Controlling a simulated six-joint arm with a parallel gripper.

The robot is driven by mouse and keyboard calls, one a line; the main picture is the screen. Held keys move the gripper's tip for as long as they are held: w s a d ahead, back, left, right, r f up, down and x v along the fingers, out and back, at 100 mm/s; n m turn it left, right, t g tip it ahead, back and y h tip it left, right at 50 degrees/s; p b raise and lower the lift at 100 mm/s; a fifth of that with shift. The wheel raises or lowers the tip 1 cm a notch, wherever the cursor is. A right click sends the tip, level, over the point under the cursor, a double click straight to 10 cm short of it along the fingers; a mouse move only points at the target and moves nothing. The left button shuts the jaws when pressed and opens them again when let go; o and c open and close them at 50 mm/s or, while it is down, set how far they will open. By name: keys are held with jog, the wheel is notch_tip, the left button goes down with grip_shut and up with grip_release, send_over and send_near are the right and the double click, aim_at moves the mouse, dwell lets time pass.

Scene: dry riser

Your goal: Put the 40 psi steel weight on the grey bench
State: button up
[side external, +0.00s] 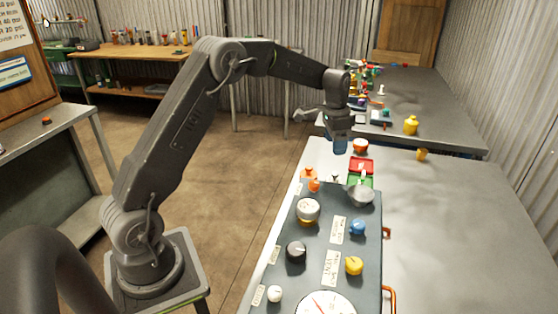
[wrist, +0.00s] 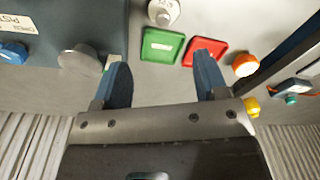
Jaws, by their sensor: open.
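I cannot tell for sure which object is the 40 psi steel weight; no marking on one is readable. A grey round metal piece (side external: 361,196) sits at the panel's far end, and a similar disc (wrist: 80,60) shows in the wrist view. A pale metal cylinder with a brass-coloured base (side external: 308,210) stands on the panel. A small silvery round piece (wrist: 162,12) lies beside the green tray. The grey bench (side external: 450,220) is on the right. My gripper (wrist: 162,85) is open and empty, its blue fingers apart above the bench near the trays.
The dark panel (side external: 330,235) carries several knobs and a dial (side external: 326,304). A green tray (wrist: 162,45) and a red tray (wrist: 205,50) lie side by side. An orange-and-white piece (side external: 360,146) and a yellow piece (side external: 421,155) stand beyond. The bench's right side is clear.

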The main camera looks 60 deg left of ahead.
jog(key=s+d+r+n+t, duration=0.2)
jog(key=s+d+r, duration=0.7)
jog(key=s+r, duration=0.4)
jog(key=s+d+f+n+t, duration=0.1)
jog(key=s+d, duration=0.2)
jog(key=s, duration=0.7)
jog(key=s+d+n+t, duration=0.1)
jog(key=s+d, duration=0.2)
jog(key=s, duration=0.7)
jog(key=shift+d+f+t, duration=0.25)
jog(key=shift+f+t, duration=0.05)
jog(key=shift+f, duration=0.1)
